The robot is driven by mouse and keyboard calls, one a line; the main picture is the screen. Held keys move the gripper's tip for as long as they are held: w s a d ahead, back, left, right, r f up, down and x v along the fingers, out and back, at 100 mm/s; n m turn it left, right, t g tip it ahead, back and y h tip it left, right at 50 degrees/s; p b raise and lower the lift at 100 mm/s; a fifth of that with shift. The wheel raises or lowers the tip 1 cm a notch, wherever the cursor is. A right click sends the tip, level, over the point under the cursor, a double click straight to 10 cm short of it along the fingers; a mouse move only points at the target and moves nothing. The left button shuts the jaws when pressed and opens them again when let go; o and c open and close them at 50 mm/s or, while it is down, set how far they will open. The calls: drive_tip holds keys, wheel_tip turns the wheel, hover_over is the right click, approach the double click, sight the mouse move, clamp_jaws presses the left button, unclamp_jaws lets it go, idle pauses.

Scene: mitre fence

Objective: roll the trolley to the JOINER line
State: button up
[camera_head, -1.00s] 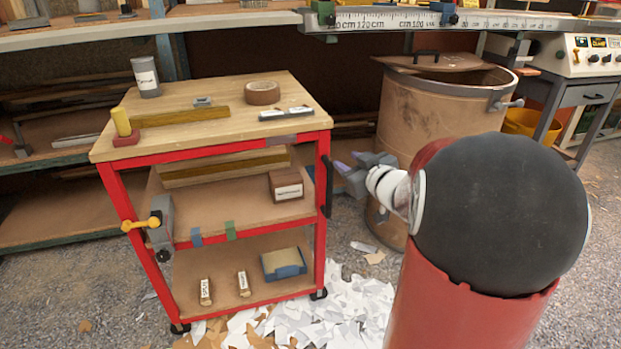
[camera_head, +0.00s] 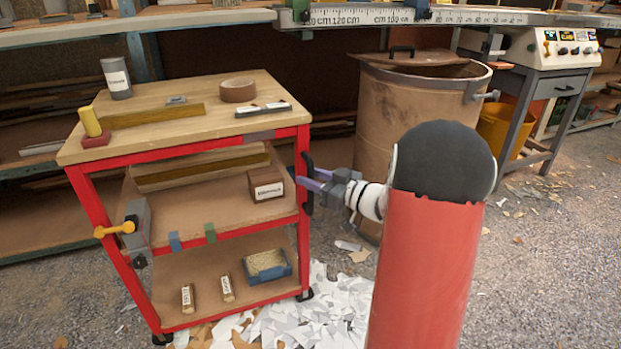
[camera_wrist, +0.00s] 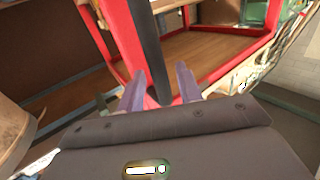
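The red-framed trolley (camera_head: 150,152) stands on small casters at left, with a wooden top and two lower shelves. Its black upright handle (camera_head: 308,182) is on the right front post; it also shows in the wrist view (camera_wrist: 146,45). My gripper (camera_head: 311,178) is at this handle. In the wrist view my gripper (camera_wrist: 158,76) has its two purple fingers apart, one on each side of the handle, with gaps visible. A grey clamp with a yellow lever (camera_head: 136,229) sits on the left front post. I see no JOINER line marking.
White and brown scraps (camera_head: 315,318) lie on the floor by the trolley's right front caster. A large brown drum (camera_head: 400,115) stands behind my arm. A workbench (camera_head: 210,18) runs along the back. Gravel floor (camera_head: 550,260) is mostly open at right.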

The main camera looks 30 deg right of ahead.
drive_tip(key=shift+w+a, duration=0.2)
drive_tip(key=shift+w, duration=0.15)
clamp_jaws()
